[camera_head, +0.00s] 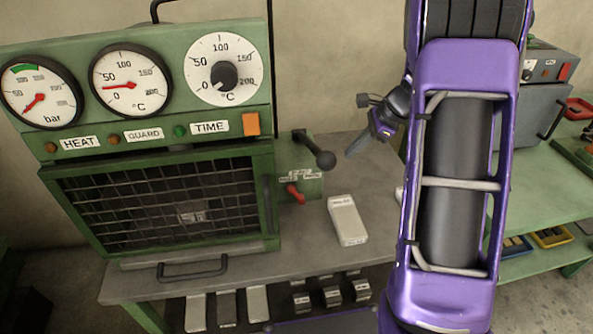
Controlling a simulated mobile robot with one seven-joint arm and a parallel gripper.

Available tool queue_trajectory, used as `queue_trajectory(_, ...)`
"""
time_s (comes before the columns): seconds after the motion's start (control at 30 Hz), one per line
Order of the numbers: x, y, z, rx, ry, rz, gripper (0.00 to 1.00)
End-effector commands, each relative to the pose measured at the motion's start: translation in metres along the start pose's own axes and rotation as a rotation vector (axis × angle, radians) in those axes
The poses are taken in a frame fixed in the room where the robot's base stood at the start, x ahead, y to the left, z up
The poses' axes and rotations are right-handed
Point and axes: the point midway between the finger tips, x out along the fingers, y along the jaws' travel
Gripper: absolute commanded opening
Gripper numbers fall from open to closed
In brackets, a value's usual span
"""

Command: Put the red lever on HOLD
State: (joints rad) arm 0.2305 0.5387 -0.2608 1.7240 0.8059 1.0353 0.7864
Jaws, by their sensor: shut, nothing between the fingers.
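The red lever (295,193) is small and sits on the front of a green box at the right side of the green press machine (150,155). Small white labels (301,175) sit just above it; their words are too small to read, so I cannot tell which mark the lever points to. My gripper (354,150) is at the right of the lever, higher in the picture and apart from it. Its fingers are shut and empty. My purple arm covers part of the bench on the right.
A black-knobbed handle (318,156) sticks out above the lever. A white block (347,220) lies on the grey bench (375,200) right of the lever. Dials (224,72) and a barred door (165,200) face the front. Several labelled blocks (332,296) stand below.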

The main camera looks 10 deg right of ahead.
Motion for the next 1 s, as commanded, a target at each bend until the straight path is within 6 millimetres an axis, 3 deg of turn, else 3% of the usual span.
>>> queue_trajectory(0.13, 0.004, 0.029, -0.001, 0.072, -0.132, 0.102, 0.0)
queue_trajectory(0.37, 0.017, 0.04, 0.003, 0.089, -0.179, 0.139, 0.0)
queue_trajectory(0.8, 0.102, 0.051, 0.018, 0.089, -0.176, 0.139, 0.0)
queue_trajectory(1.0, 0.119, 0.051, 0.042, 0.086, -0.176, 0.135, 0.0)
